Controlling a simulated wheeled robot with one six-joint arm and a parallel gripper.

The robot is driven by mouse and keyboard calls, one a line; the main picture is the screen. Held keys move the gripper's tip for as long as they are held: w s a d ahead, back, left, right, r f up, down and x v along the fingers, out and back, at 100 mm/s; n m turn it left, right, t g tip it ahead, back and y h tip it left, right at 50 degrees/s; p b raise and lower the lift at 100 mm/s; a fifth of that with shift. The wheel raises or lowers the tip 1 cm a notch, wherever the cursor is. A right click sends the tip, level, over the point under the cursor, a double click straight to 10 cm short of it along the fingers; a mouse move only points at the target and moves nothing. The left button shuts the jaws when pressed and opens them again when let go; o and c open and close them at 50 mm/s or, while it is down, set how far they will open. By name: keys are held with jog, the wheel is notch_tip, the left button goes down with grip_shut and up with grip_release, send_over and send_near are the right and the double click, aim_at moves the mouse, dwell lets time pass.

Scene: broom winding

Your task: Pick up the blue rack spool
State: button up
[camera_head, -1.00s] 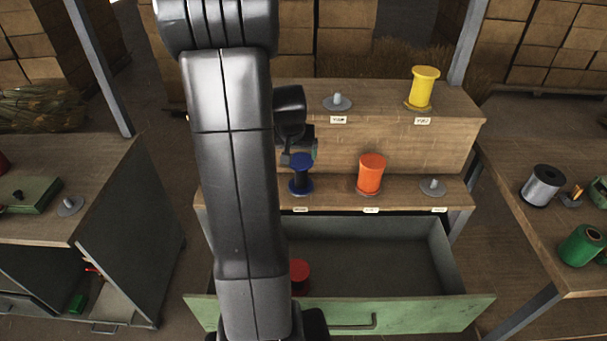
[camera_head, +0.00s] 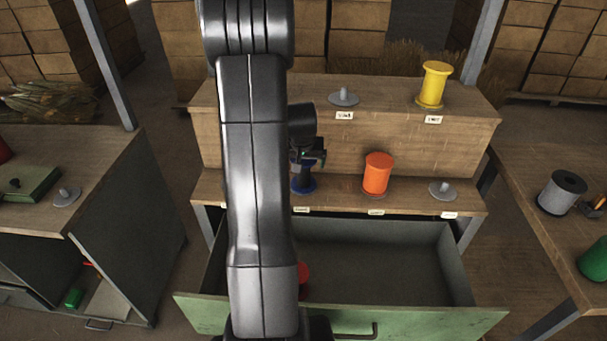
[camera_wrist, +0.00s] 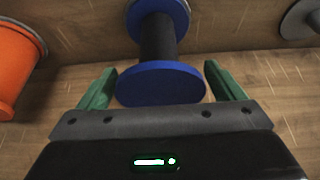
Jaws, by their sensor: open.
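The blue spool (camera_head: 303,185) stands on the lower shelf of the wooden rack (camera_head: 340,188), at the left of the orange spool. Its top is hidden behind my gripper (camera_head: 307,153) in the head view. In the wrist view the blue spool (camera_wrist: 160,82) has blue flanges and a dark core. My gripper (camera_wrist: 160,88) is open, with one green finger on each side of the near blue flange. A small gap shows between each finger and the flange, so it is not gripped.
The orange spool (camera_head: 377,173) stands right of the blue one; it also shows in the wrist view (camera_wrist: 18,65). A yellow spool (camera_head: 434,84) is on the upper shelf. Empty pegs (camera_head: 443,190) stand on both shelves. An open green drawer (camera_head: 385,262) juts out below.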

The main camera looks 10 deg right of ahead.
jog(key=shift+r, duration=0.1)
jog(key=c, duration=1.1)
notch_tip(320, 180, up, 28)
